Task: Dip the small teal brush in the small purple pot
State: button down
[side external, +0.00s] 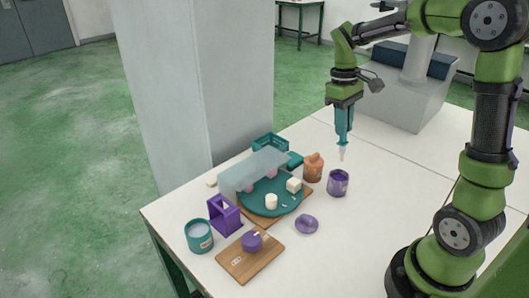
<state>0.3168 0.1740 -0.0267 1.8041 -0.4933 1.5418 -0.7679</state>
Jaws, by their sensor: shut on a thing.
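My gripper (344,105) is shut on the small teal brush (343,130), which hangs upright with its pale tip pointing down. The brush tip is in the air above the small purple pot (338,184), and in this view it shows a little above and to the right of the pot's rim. I cannot tell from this one view how far apart they are in depth. The pot stands upright on the white table, and its opening faces up. The gripper's fingertips are small here and partly merge with the teal brush.
A round teal tray (262,208) holds pale blocks. A purple lid-like piece (306,224), purple frame (224,215), teal pot (199,236) and wooden board (250,262) are nearer. The table (400,180) right of the pot is clear.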

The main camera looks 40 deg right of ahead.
aim_at(339, 141)
jog(key=shift+w+f, duration=0.1)
jog(key=shift+f, duration=3.6)
jog(key=shift+r, duration=0.1)
jog(key=shift+w+r, duration=0.15)
jog(key=shift+r, duration=0.6)
jog(key=shift+w+r, duration=0.1)
jog(key=shift+r, duration=0.7)
jog(key=shift+r, duration=2.3)
